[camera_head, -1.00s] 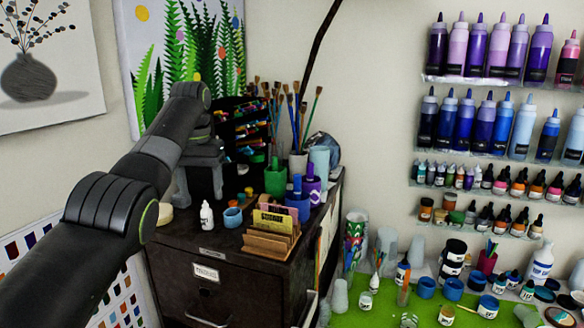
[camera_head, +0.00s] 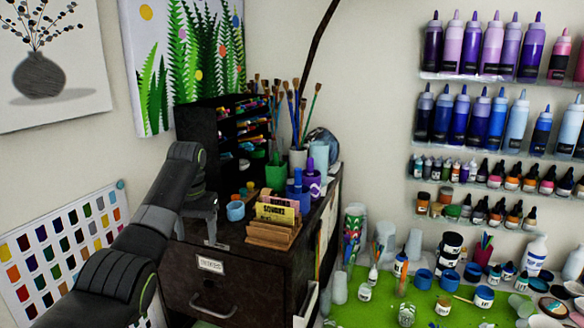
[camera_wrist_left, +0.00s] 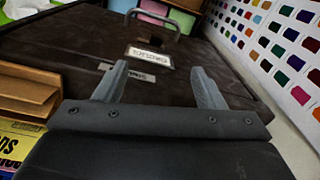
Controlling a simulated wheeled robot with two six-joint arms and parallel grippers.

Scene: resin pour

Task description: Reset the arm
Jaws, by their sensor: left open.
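My left arm comes in from the left in the head view, and my left gripper (camera_head: 211,238) points down at the front left of the dark cabinet (camera_head: 255,285). In the left wrist view the two grey fingers of my left gripper (camera_wrist_left: 160,85) stand apart with nothing between them. Beyond them are the cabinet's dark surface and a white label (camera_wrist_left: 150,57). My right gripper is not in view.
A colour swatch chart (camera_head: 65,245) hangs at the left. A green mat (camera_head: 385,310) with several jars is at the right.

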